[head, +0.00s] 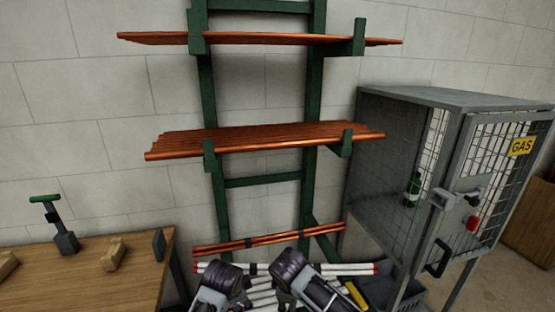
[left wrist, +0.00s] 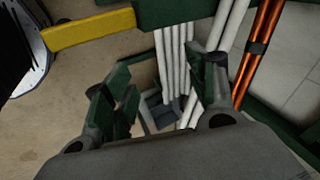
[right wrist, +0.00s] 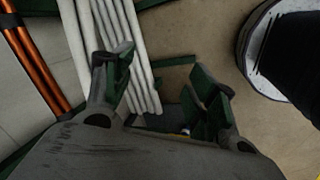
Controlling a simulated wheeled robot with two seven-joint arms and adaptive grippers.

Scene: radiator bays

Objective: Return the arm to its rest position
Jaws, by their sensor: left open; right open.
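My two arms show at the bottom middle of the head view, the left wrist (head: 222,285) and the right wrist (head: 300,280) close together, with the fingertips hard to make out there. In the left wrist view my left gripper (left wrist: 160,92) has its green-padded fingers spread with nothing between them. In the right wrist view my right gripper (right wrist: 160,85) is also spread and empty. White pipes (left wrist: 170,62) lie beyond the fingers, and they also show in the right wrist view (right wrist: 105,25).
A green rack (head: 211,100) holds copper pipes (head: 270,137) on its arms. Lower copper pipes (head: 270,240) lie behind my wrists. A wooden bench (head: 90,285) with tools stands left. A grey mesh gas cage (head: 450,98) stands right. A yellow bar (left wrist: 90,32) lies near my left gripper.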

